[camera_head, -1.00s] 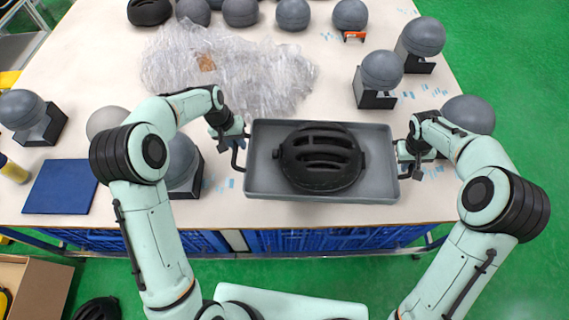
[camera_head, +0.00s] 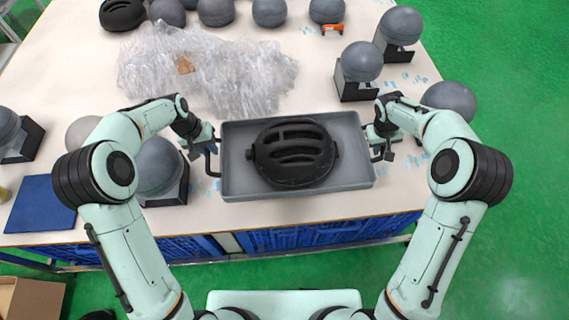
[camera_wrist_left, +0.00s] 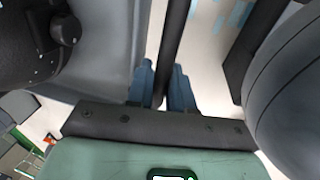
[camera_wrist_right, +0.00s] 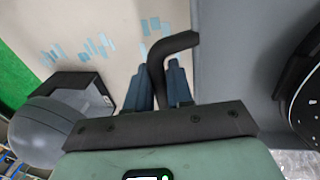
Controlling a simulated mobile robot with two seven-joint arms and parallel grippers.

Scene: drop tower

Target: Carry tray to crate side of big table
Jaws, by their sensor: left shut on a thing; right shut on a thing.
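The grey tray (camera_head: 355,180) is at the front edge of the big table (camera_head: 290,212), with a black helmet (camera_head: 295,153) in it. My left gripper (camera_head: 206,146) is shut on the tray's dark left handle (camera_head: 211,163); the handle bar between its fingers shows in the left wrist view (camera_wrist_left: 172,50). My right gripper (camera_head: 378,140) is shut on the right handle (camera_head: 384,153); that bent bar shows between the fingers in the right wrist view (camera_wrist_right: 165,55). The tray looks level. I cannot tell whether it touches the tabletop. I see no crate on the table.
A grey ball on a black stand (camera_head: 160,170) stands close left of the tray. Another ball on a stand (camera_head: 360,65) is behind its right end. Clear plastic wrap (camera_head: 205,70) lies behind. A blue mat (camera_head: 40,205) is at the left front. Green floor lies right.

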